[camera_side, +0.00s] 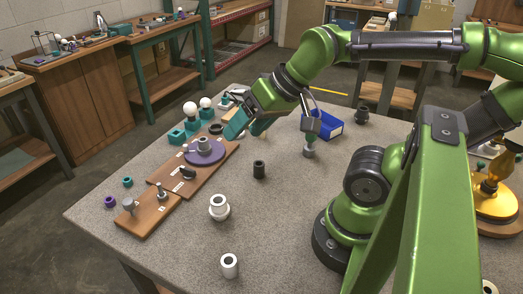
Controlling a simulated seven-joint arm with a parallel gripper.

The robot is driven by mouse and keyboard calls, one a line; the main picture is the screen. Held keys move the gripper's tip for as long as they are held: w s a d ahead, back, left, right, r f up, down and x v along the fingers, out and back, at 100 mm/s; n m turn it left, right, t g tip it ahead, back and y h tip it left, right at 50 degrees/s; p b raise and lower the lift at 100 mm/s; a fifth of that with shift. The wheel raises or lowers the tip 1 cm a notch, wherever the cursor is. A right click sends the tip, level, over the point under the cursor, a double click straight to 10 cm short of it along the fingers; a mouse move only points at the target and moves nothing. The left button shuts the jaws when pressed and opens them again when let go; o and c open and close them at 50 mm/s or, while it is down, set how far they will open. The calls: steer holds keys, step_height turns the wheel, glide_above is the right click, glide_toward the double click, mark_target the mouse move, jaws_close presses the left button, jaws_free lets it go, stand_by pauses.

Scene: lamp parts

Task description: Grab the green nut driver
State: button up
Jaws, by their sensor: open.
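A small upright grey-green piece (310,151) stands on the table to the right of the gripper, below a grey block (311,123) with a bent metal rod. It may be the green nut driver, but it is too small to be sure. The fingers are well apart from it.
A blue bin (327,124) stands behind that piece. A wooden board (152,208) with a purple disc (205,152) lies at left. Teal lamp bases with white bulbs (190,108) stand behind it. A black cylinder (259,169) and white fittings (219,207) stand mid-table.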

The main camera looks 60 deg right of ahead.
steer(key=w+d+f+m+h, duration=0.1)
steer(key=d+m, duration=0.1)
steer(key=d, duration=0.3)
steer(key=m+g+h, duration=0.2)
steer(key=g, duration=0.4)
glide_above(311, 139)
steer(key=f, duration=1.1)
steer(key=shift+d, duration=0.35)
steer(key=f, duration=0.4)
steer(key=d+f, duration=0.1)
steer(key=f, duration=0.1)
steer(key=shift+w+d+f, duration=0.1)
steer(key=shift+w+f, duration=0.1)
steer(key=shift+w, duration=0.15)
steer(key=c, duration=1.2)
steer(key=shift+r, duration=0.1)
